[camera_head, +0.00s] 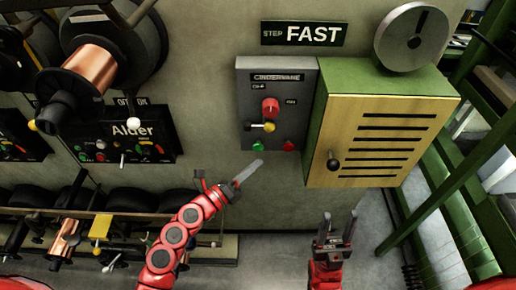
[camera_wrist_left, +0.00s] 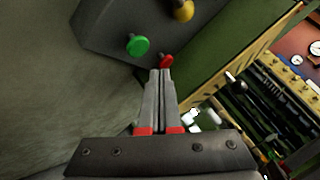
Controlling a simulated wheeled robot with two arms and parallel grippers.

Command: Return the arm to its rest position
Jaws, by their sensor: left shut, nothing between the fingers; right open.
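My left gripper (camera_head: 247,172) is shut and empty on the red left arm, just below the grey control box (camera_head: 246,92) in the head view. In the left wrist view its closed fingers (camera_wrist_left: 160,100) point at the box's lower edge, with the red button (camera_wrist_left: 166,61) right at their tips and the green button (camera_wrist_left: 138,45) to the left. I cannot tell whether the fingers touch the red button. My right gripper (camera_head: 333,228) is open and empty, low in the middle right, over the floor.
A green cabinet with a yellow slotted door (camera_head: 370,140) juts out right of the box. A green frame (camera_head: 435,195) stands at the right. Copper spools (camera_head: 90,70) and the Alder panel (camera_head: 122,138) are at the left, above a low spool rack (camera_head: 90,214).

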